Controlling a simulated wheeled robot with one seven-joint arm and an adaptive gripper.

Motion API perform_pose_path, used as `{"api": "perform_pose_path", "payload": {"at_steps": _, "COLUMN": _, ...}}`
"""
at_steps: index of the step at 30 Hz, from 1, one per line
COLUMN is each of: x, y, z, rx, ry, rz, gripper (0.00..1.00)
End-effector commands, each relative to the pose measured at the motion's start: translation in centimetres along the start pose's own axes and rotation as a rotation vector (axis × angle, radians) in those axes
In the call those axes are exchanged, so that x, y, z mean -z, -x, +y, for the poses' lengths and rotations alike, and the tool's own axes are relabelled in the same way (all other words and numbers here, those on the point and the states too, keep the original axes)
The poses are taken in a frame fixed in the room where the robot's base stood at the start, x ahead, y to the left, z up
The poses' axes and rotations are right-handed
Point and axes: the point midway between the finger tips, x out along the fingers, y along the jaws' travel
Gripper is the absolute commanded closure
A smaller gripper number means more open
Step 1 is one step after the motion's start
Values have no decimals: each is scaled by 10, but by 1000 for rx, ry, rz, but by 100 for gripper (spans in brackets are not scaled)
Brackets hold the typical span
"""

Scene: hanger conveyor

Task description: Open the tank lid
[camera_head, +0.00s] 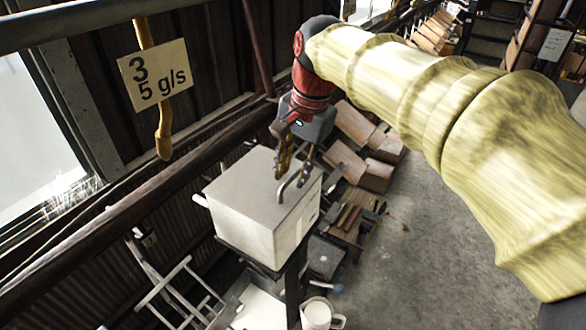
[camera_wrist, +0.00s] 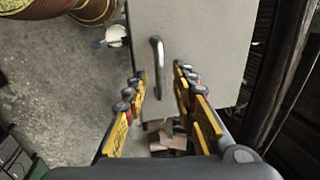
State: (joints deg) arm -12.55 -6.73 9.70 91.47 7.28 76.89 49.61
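The tank (camera_head: 262,235) is a pale grey box with a flat lid (camera_head: 245,185), which looks closed. A bent metal handle (camera_head: 283,188) stands up near the lid's right edge. My gripper (camera_head: 291,170) points down just above the lid, close to the handle. In the wrist view my gripper (camera_wrist: 160,80) is open, with yellow-padded fingers on either side. There the handle (camera_wrist: 157,55) lies upright in the picture on the grey lid (camera_wrist: 205,35). Its lower end shows between the fingertips with gaps on both sides; I see no contact.
A dark rail runs along the wall. A white mug (camera_head: 317,314) stands below the tank. Cardboard boxes (camera_head: 353,123) lie behind. Grey floor (camera_head: 425,220) at right is mostly clear.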

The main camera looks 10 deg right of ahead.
Motion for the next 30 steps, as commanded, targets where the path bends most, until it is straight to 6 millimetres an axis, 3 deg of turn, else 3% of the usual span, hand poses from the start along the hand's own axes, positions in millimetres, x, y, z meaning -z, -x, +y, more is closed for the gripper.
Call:
{"api": "perform_pose_path", "payload": {"at_steps": 3, "x": 0, "y": 0, "z": 0, "rx": 0, "ry": 0, "rz": 0, "gripper": 73}}
{"api": "perform_pose_path", "payload": {"at_steps": 17, "x": 0, "y": 0, "z": 0, "rx": 0, "ry": 0, "rz": 0, "gripper": 99}}
{"api": "perform_pose_path", "payload": {"at_steps": 30, "x": 0, "y": 0, "z": 0, "rx": 0, "ry": 0, "rz": 0, "gripper": 100}}
